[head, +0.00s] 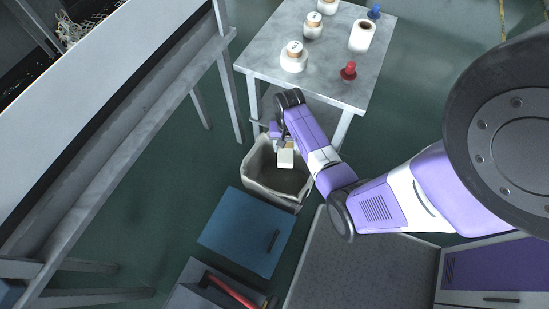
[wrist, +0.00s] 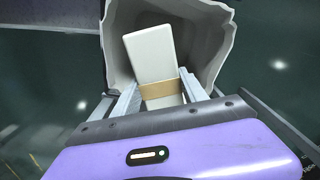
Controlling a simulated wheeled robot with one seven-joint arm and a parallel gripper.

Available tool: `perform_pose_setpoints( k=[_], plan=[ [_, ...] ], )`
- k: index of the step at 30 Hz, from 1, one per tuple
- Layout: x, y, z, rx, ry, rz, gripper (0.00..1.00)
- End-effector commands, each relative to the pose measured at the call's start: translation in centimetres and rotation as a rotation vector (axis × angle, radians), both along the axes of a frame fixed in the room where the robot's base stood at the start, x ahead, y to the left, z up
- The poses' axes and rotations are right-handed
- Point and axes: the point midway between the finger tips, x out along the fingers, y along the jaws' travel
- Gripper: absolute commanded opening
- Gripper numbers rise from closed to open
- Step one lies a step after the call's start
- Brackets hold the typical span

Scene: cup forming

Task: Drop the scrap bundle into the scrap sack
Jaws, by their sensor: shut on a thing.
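The scrap bundle (head: 286,158) is a pale block with a tan band around it. My gripper (head: 284,143) is shut on it, above the open mouth of the scrap sack (head: 256,186). In the wrist view the bundle (wrist: 150,55) sits between the two fingers of my gripper (wrist: 160,92), with the band near the fingertips. The grey-white sack (wrist: 212,30) surrounds the bundle in that view. I cannot tell how far the bundle is above the sack's bottom.
A grey table (head: 330,75) behind the sack holds white bottles, a paper roll (head: 361,36), and red (head: 349,71) and blue (head: 374,12) items. A blue panel (head: 246,231) lies in front of the sack. A long bench (head: 110,130) stands at left.

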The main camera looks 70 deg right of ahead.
Motion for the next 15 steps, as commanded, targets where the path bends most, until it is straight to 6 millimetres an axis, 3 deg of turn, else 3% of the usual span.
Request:
perform_pose_setpoints(
  k=[15],
  plan=[
    [0.0, 0.0, -5.7, 0.000, 0.000, -0.001, 0.00]
  ],
)
